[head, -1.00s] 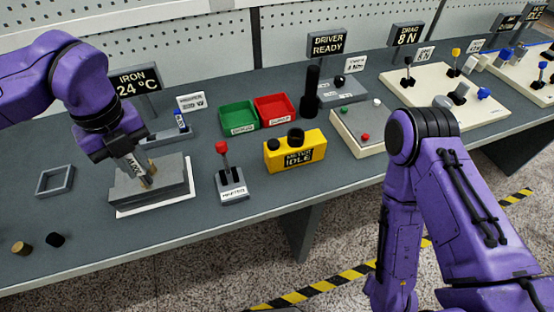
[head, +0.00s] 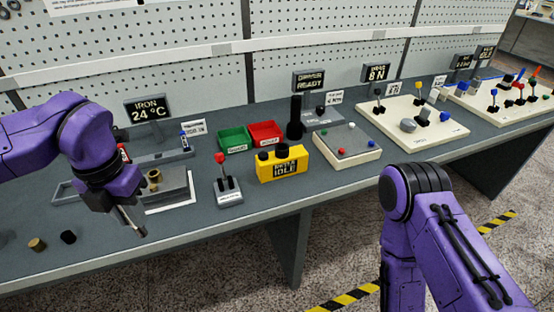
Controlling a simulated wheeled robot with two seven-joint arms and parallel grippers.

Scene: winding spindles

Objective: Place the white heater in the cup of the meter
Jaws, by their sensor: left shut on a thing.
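The meter (head: 280,166) is a yellow box reading "METER IDLE", with dark round cup-like parts on its top, in the middle of the bench. My left gripper (head: 130,212) is at the left, above the bench's front part, left of the meter and well apart from it. It is shut on a slim thing (head: 134,221) that slants down to the right. This thing is mostly hidden by the gripper, and I cannot tell for sure that it is the white heater. My right arm is at the right; its gripper is out of view.
A grey block (head: 176,186) with a brass piece (head: 154,178) stands behind my left gripper. A red-knobbed lever (head: 228,186) stands between it and the meter. Green (head: 234,139) and red (head: 266,132) bins are behind. Two small caps (head: 38,245) lie front left.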

